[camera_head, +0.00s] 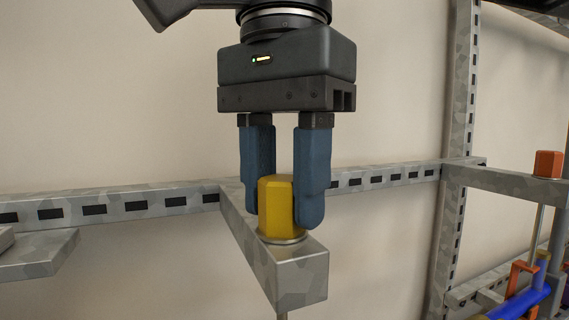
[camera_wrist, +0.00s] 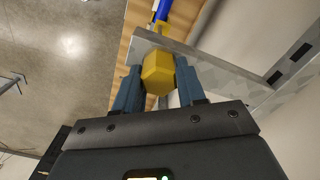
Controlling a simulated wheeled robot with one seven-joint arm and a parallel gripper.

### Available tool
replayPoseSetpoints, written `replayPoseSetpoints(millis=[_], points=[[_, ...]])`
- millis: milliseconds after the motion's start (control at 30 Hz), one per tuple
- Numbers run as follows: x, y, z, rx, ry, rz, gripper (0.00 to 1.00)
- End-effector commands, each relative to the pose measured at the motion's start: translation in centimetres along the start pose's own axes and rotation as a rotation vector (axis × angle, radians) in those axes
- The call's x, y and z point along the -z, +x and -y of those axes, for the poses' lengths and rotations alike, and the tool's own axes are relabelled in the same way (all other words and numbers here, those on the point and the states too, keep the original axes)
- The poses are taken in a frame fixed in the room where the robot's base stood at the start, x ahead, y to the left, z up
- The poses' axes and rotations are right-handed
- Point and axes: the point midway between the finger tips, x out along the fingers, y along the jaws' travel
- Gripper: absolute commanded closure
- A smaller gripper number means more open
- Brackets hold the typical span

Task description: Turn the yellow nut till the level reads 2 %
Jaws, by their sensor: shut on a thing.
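The yellow nut (camera_head: 276,207) is a tall faceted piece standing upright on a washer at the free end of a grey metal bracket arm (camera_head: 300,277). My gripper (camera_head: 278,205) reaches down from above with its two blue fingers on either side of the nut, shut on it. In the wrist view the yellow nut (camera_wrist: 158,72) sits between the fingers of my gripper (camera_wrist: 158,88), with the bracket behind it. A thin rod shows just under the bracket. No level or percent reading can be made out in either view.
A slotted grey rail (camera_head: 110,206) runs along the wall behind. At right, an upright post (camera_head: 452,190) carries another bracket with an orange nut (camera_head: 547,164), and blue and orange parts hang below it. A second bracket end (camera_head: 40,258) stands at left.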

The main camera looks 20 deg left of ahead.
Motion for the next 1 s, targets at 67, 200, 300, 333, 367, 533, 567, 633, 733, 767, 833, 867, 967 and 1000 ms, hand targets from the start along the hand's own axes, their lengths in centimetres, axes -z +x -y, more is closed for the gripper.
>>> replayPoseSetpoints(millis=[67,200,300,333,367,533,567,633,733,767,833,867,967,1000], points=[[-0.05,-0.11,0.04,0.000,-0.073,0.002,0.91],[-0.05,-0.07,0.07,0.000,-0.206,0.001,0.91],[-0.08,-0.06,0.08,-0.001,-0.301,0.001,0.91],[-0.08,-0.06,0.09,-0.001,-0.329,0.001,0.91],[-0.09,-0.06,0.10,-0.001,-0.357,0.001,0.91],[-0.10,0.01,0.15,0.000,-0.518,0.001,0.91],[-0.11,0.01,0.15,0.000,-0.546,0.001,0.91],[-0.12,0.02,0.16,0.000,-0.610,0.001,0.91],[-0.13,0.04,0.16,-0.001,-0.696,0.001,0.91],[-0.13,0.04,0.16,-0.001,-0.720,0.001,0.91],[-0.13,0.06,0.16,-0.001,-0.773,0.001,0.91],[-0.13,0.07,0.17,-0.002,-0.795,0.001,0.91],[-0.13,0.09,0.17,-0.002,-0.858,0.001,0.91],[-0.13,0.09,0.17,-0.002,-0.880,0.001,0.91]])
